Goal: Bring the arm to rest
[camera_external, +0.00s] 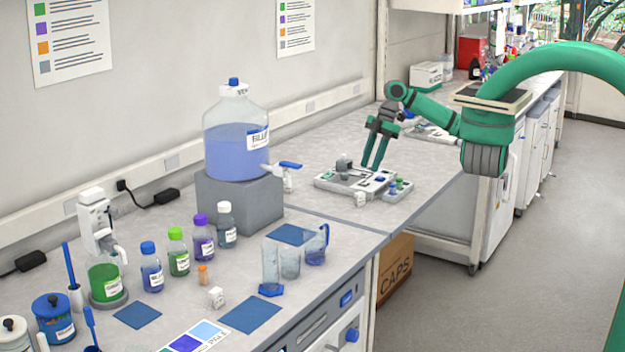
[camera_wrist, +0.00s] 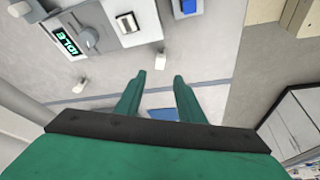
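My gripper (camera_external: 371,168) is green with a dark palm. In the external view it points down beside and above a grey-white bench device (camera_external: 335,185), on the far part of the bench. In the wrist view the two fingers (camera_wrist: 160,78) stand apart with nothing between them, so the gripper is open and empty. The wrist view also shows the device (camera_wrist: 125,10), with a lit display (camera_wrist: 67,46) that seems to read "IDLE", and a knob. Whether the fingertips touch anything is hard to tell, but bare bench shows between them.
Small white pieces (camera_external: 360,199) lie near the device. Small coloured pieces (camera_external: 395,187) sit at its right end. A large blue-liquid carboy (camera_external: 232,140) stands on a grey block (camera_external: 240,203), left of the arm. Bottles and glassware fill the near bench. The floor (camera_external: 540,240) at right is clear.

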